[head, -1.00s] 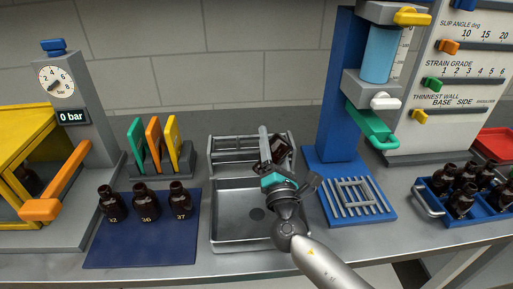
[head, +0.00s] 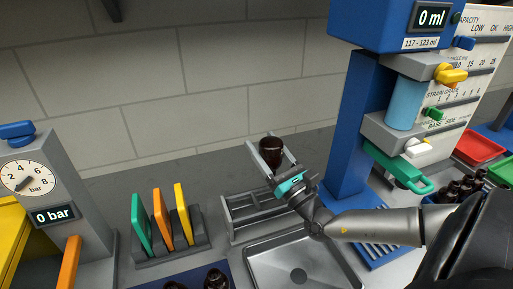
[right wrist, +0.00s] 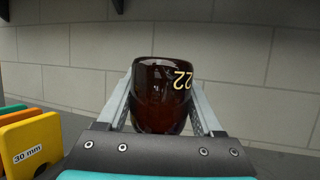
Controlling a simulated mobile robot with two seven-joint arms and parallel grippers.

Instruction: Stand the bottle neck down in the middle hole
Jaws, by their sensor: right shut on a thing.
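My right gripper (head: 280,165) is shut on a dark amber bottle (head: 271,150), raised above the back of the bench. The bottle's broad end faces up; its neck is hidden. In the right wrist view the bottle (right wrist: 162,95) sits between the two fingers, its yellow 22 upside down. The grey metal rack (head: 230,217) stands behind the sink, below and to the left of the gripper. The bottle is clear of the rack. My arm hides the rack's right part, and I cannot make out its middle hole. My left gripper is not in view.
The steel sink (head: 285,260) lies in front of the rack. A stand with colored plates (head: 160,225) is to the left. The blue filling machine (head: 350,130) rises close on the right. Amber bottles (head: 215,280) stand on the blue mat at the bottom edge.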

